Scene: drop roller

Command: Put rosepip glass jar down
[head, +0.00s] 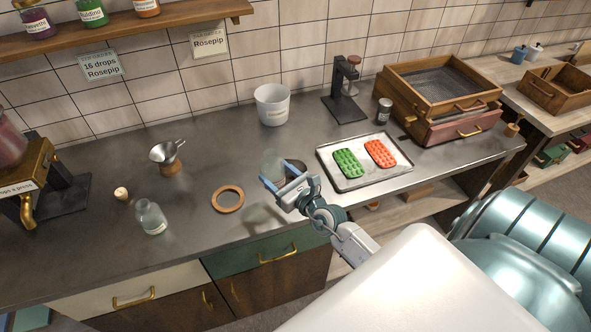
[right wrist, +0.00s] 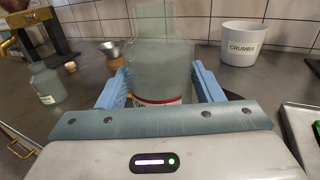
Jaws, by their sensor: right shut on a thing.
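A clear glass jar (head: 272,164) is between the blue fingers of my right gripper (head: 279,175), over the front middle of the steel counter (head: 110,222). In the right wrist view the jar (right wrist: 162,65) is upright, with a white and red label low down, partly hidden by the gripper. My right gripper (right wrist: 163,88) is shut on it. I cannot tell whether the jar's base touches the counter. A "Rosepip" sign (head: 210,43) is on the tiled wall. My left gripper is not in view.
A wooden ring (head: 228,188) and a second glass jar (head: 151,217) are left of my gripper. A white "Crumbs" bucket (head: 272,108) stands behind. A metal tray (head: 333,177) with green and red molds lies to the right. A funnel (head: 168,152) stands back left.

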